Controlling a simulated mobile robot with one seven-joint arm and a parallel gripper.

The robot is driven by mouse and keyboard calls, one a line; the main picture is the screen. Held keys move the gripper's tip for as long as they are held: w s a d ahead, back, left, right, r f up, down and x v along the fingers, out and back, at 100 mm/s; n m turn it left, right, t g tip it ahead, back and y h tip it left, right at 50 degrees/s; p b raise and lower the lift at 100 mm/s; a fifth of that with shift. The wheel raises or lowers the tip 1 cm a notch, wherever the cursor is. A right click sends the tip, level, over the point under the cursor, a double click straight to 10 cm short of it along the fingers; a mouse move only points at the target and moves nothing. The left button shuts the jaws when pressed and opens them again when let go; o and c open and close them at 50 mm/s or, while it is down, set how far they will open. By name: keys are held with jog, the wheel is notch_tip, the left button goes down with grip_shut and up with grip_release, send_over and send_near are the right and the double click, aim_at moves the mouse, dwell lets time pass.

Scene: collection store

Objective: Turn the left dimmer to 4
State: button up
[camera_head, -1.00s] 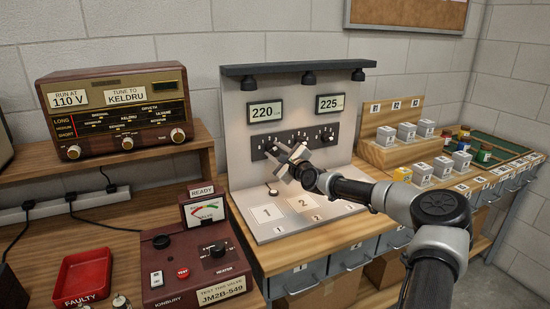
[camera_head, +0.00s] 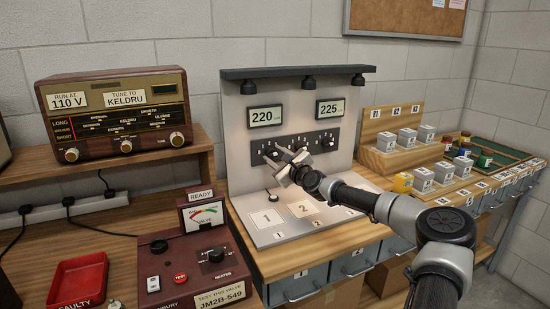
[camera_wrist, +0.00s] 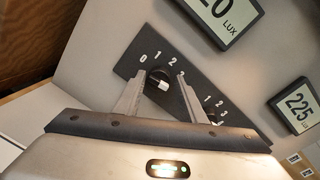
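The left dimmer (camera_wrist: 158,80) is a dark round knob with a white part, on a black strip (camera_wrist: 140,62) marked with numbers from 0 upward. In the wrist view it lies between the two spread fingers of my gripper (camera_wrist: 159,84), with a gap visible on each side. Its upper scale numbers are partly hidden by the right finger, and I cannot tell its exact setting. In the head view my gripper (camera_head: 286,160) covers most of this dimmer. The left display (camera_head: 265,116) reads 220 lux.
The right dimmer (camera_head: 328,142) sits on the same strip, below a display (camera_head: 331,107) reading 225. Numbered pads (camera_head: 267,218) lie on the base below. A lamp hood (camera_head: 298,72) overhangs the board. A radio (camera_head: 117,115) stands left, a valve tester (camera_head: 195,270) nearer.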

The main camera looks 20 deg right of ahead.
jog(key=shift+o, duration=0.8)
jog(key=s+d+p, duration=0.1)
jog(key=s, duration=1.6)
jog(key=shift+s+d+r, duration=0.15)
jog(key=shift+d+r, duration=0.05)
jog(key=shift+d, duration=0.1)
